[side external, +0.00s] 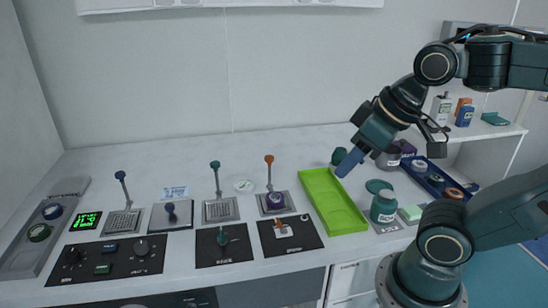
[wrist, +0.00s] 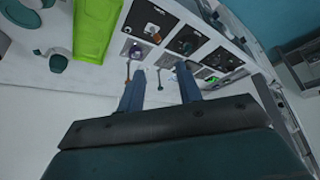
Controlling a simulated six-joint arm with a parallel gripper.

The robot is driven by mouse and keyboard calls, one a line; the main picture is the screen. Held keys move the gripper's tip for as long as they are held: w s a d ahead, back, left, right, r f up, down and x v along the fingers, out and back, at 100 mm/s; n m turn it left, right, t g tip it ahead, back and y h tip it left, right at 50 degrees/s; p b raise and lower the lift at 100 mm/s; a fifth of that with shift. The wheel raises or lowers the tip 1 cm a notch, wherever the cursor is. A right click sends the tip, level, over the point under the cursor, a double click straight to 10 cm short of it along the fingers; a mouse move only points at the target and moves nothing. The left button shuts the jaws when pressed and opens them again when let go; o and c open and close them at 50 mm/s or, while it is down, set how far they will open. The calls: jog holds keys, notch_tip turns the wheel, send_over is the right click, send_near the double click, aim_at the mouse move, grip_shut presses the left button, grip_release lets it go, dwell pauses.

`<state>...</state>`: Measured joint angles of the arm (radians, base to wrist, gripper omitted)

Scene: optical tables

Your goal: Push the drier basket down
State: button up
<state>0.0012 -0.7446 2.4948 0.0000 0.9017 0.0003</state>
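No basket can be told apart by its looks; I cannot tell which device is the drier. Candidate devices on the white bench are a dark-blue-knobbed lever (side external: 120,175), a teal-knobbed lever (side external: 215,165) and an orange-knobbed lever (side external: 269,159), all standing up from grey plates. A purple round piece (side external: 275,199) sits at the foot of the orange-knobbed lever. My gripper (side external: 350,162) hangs in the air above the green tray's back end, tilted down to the left. In the wrist view its two blue fingers (wrist: 160,92) are apart with nothing held between them.
A lime-green tray (side external: 345,223) lies to the right of the levers. Jars, including a teal one (side external: 384,207), and a blue rack (side external: 437,183) stand further right. Black knob panels (side external: 108,262) line the bench front. The back of the bench is mostly clear.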

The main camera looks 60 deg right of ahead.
jog(key=shift+w+d+r, duration=0.1)
jog(key=shift+w+r, duration=0.15)
jog(key=shift+w, duration=0.15)
grip_shut()
jog(key=w+d+r+m+g, duration=0.1)
jog(key=w+d+r+g, duration=0.15)
jog(key=w, duration=0.55)
jog(key=m+g, duration=0.4)
send_over(269, 156)
notch_tip(269, 156, down, 10)
jog(key=shift+w+d+f+y, duration=0.15)
jog(key=shift+w+f+y, duration=0.2)
jog(key=shift+w, duration=0.15)
jog(key=shift+f, duration=0.1)
jog(key=shift+s+a+f, duration=0.1)
jog(key=shift+s+f, duration=0.1)
jog(key=shift+f, duration=1.5)
jog(key=shift+s+a+f, duration=0.1)
jog(key=shift+s+f, duration=0.05)
jog(key=shift+f, duration=1.5)
